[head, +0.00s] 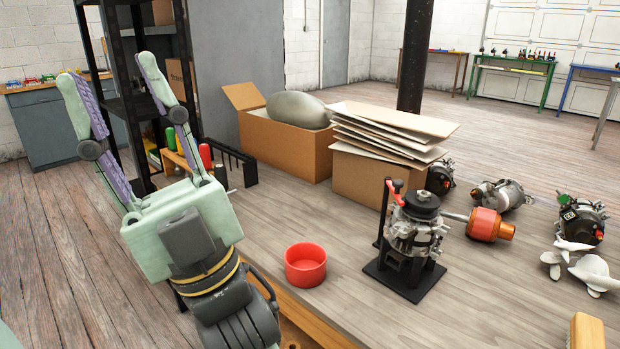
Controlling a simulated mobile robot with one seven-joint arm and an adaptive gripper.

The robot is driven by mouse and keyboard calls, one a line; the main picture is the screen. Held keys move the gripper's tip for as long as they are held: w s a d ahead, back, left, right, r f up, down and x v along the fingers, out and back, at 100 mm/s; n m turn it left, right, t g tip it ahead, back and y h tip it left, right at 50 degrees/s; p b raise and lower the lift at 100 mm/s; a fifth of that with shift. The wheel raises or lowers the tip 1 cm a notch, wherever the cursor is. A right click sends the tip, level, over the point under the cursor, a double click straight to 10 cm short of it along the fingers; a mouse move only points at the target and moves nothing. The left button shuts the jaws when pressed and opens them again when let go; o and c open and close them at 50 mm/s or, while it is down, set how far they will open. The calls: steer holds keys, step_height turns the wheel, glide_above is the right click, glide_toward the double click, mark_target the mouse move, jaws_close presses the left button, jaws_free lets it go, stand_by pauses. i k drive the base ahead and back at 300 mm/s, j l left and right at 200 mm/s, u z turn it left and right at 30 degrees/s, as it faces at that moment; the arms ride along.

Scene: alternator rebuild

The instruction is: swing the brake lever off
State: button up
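A lever with a red grip (394,188), which looks like the brake lever, stands up at the left of an alternator (417,222). The alternator sits on a black stand (405,281) on the wooden bench. The lever's lower part is partly hidden by the alternator, so its contact with the pulley cannot be made out. My gripper (109,70) is at the upper left, well away from the lever. Its two fingers point up and are spread wide apart, with nothing between them.
A red bowl (305,265) stands left of the stand. An orange-headed tool (488,224) and several loose alternators lie to the right. Cardboard boxes (285,150) stand behind. A black shelf (118,50) is behind my gripper. Bench surface is clear around the bowl.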

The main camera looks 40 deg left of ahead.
mark_target(394, 185)
steer(key=i+u, duration=0.25)
steer(key=u, duration=0.15)
steer(key=i+l+u, duration=0.25)
steer(key=u, duration=0.15)
steer(key=j+u, duration=0.65)
steer(key=l, duration=0.1)
